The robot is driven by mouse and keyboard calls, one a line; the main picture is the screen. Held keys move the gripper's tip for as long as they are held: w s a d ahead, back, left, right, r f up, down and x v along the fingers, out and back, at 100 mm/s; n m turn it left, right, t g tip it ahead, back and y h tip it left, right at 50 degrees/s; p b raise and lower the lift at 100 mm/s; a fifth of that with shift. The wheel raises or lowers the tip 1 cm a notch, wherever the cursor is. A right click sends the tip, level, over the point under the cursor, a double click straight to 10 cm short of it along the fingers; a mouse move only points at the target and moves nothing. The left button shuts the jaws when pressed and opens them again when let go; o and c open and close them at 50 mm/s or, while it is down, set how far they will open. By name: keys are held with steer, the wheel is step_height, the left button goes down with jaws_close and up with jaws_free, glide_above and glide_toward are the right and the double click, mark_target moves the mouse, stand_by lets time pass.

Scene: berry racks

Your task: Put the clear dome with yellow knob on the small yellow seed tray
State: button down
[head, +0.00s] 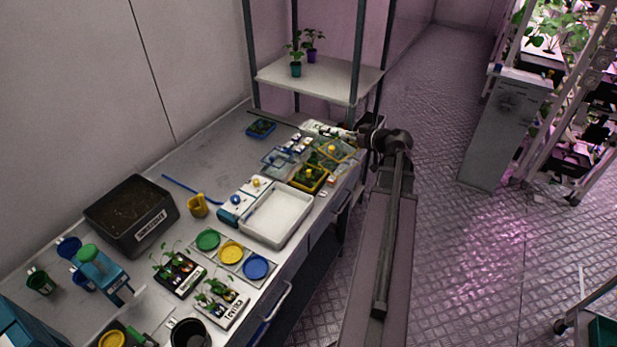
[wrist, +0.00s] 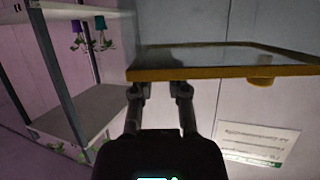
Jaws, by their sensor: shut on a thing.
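The clear dome with a yellow rim and yellow knob (head: 345,154) is in my gripper (head: 350,135), near the back right end of the bench. In the wrist view, which is upside down, my gripper (wrist: 160,91) is shut on the edge of the dome (wrist: 210,73), and its yellow knob (wrist: 260,84) shows. The small yellow seed tray (head: 299,186) with green seedlings stands on the bench, just left of and nearer than the dome in the head view. The dome looks roughly level and partly overlaps the tray's far side in the picture; its height above the tray is hard to tell.
Another clear cover (head: 276,160) lies left of the yellow tray. A blue seed tray (head: 261,129) is farther back. A white basin (head: 278,217) stands in front. A shelf post (head: 357,70) and a shelf with potted plants (head: 325,78) rise behind the bench.

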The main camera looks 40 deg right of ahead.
steer(key=shift+w+d+f+b, duration=0.25)
steer(key=shift+d+f+b, duration=0.1)
steer(key=shift+f+b, duration=0.2)
steer(key=w+d+f+n+y+b, duration=0.2)
steer(key=d+f+n+y+b, duration=0.1)
steer(key=d+f+b, duration=0.5)
steer(key=shift+w+f+n+g+y+b, duration=0.3)
steer(key=shift+w+f+g+y+b, duration=0.15)
steer(key=shift+f+b, duration=0.25)
steer(key=shift+a, duration=0.15)
steer(key=w+a+f+b, duration=0.1)
steer(key=w+a, duration=0.8)
steer(key=w, duration=0.2)
steer(key=shift+f, duration=0.2)
steer(key=shift+w+a, duration=0.1)
steer(key=f+b, duration=0.2)
steer(key=w+f+b, duration=0.1)
steer(key=b, duration=0.1)
steer(key=shift+a+f, duration=0.35)
steer(key=shift+a, duration=0.05)
